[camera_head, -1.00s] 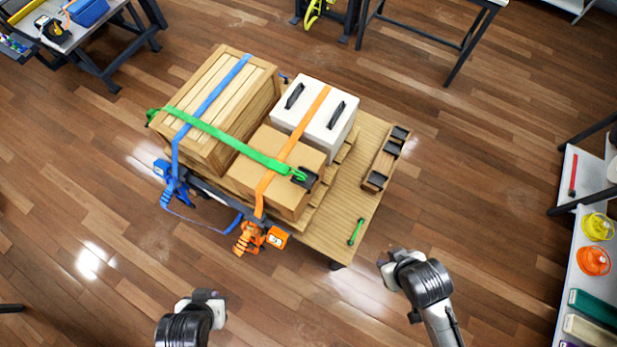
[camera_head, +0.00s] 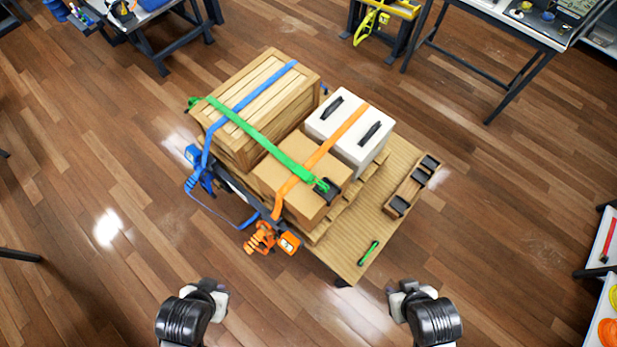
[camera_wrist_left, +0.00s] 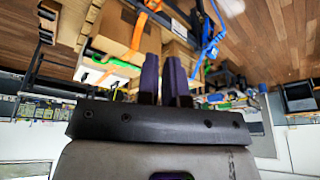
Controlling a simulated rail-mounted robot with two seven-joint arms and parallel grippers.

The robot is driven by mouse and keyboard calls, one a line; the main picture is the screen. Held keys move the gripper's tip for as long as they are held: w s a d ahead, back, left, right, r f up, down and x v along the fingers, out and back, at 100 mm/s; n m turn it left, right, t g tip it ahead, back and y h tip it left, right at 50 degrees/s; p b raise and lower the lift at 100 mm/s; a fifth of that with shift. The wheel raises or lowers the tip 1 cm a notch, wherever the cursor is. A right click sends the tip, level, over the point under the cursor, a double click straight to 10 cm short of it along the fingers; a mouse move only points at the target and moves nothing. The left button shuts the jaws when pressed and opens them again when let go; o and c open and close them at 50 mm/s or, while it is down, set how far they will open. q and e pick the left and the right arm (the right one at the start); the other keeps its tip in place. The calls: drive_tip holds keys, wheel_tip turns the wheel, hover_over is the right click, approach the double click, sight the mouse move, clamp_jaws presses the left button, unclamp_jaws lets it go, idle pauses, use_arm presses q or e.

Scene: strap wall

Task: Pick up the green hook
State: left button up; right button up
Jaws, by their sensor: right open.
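A small green bar-shaped piece with dark ends, which looks like the green hook (camera_head: 369,253), lies on the bare front right corner of the wooden platform (camera_head: 378,226). A green strap (camera_head: 258,135) runs over the crate and the cardboard box, ending at a dark buckle (camera_head: 327,190). My right gripper (camera_head: 394,292) is open and empty, below and right of the green hook, apart from it. My left gripper (camera_head: 224,291) is at the lower left over the floor, away from the platform. Its purple fingers (camera_wrist_left: 164,80) are close together with nothing visible between them.
The platform carries a wooden crate (camera_head: 240,135), a white case (camera_head: 338,145), a cardboard box (camera_head: 310,207) and a tray of dark blocks (camera_head: 400,203). Blue (camera_head: 200,175) and orange ratchets (camera_head: 262,240) hang off the near edge. Floor around my grippers is clear.

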use_arm(q)
drive_tip(key=o, duration=0.7)
drive_tip(key=shift+d, duration=0.2)
drive_tip(key=o, duration=0.5)
drive_tip(key=shift+a, duration=0.15)
drive_tip(key=shift+f, duration=0.1)
